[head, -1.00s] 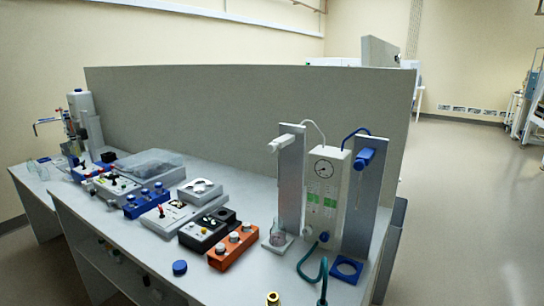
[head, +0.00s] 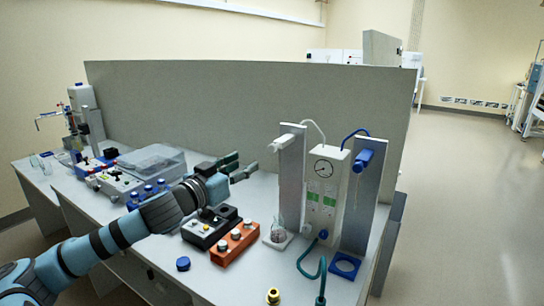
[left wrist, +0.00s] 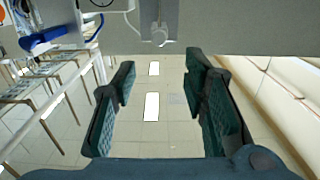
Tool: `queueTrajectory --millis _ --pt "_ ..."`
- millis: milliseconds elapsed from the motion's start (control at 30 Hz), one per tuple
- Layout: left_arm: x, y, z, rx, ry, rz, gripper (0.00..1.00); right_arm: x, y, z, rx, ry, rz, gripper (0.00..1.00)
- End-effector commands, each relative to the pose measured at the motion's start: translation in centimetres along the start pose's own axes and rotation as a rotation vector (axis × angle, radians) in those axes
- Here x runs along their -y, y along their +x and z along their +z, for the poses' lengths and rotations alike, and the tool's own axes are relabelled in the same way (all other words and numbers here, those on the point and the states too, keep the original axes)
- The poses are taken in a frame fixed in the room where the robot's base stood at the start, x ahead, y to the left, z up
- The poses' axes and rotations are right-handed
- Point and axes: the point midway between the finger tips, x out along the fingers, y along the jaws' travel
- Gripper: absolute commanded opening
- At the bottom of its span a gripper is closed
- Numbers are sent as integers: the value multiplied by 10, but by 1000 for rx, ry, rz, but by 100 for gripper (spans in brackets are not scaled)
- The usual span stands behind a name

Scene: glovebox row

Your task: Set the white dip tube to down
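The white dip tube's carriage (head: 283,142) sits near the top of the left grey metal post (head: 291,185), with its white knob pointing left. It also shows at the top of the left wrist view (left wrist: 158,35). A thin white hose arcs from it to the white pump unit. A clear flask (head: 278,231) stands below, at the foot of the post. My left gripper (head: 246,166) is open and empty, left of the post and lower than the knob. Its fingers (left wrist: 160,110) are spread apart with nothing between them. My right gripper is not in view.
The white pump unit (head: 322,200) with a gauge stands right of the post, then a second post with a blue carriage (head: 364,158). An orange button box (head: 235,243) and a black box (head: 205,232) lie in front. A grey partition (head: 240,105) stands behind the bench.

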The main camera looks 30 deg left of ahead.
Motion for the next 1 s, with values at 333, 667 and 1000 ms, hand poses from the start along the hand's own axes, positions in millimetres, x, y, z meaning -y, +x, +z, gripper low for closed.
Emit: queueTrajectory --millis 333,667,1000 --pt "1 48 -10 -9 -23 -1 40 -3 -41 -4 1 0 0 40" --pt "-1 130 -2 -3 -11 2 40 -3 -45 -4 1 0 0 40" --pt "-1 144 -2 -2 -2 3 40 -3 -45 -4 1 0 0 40"
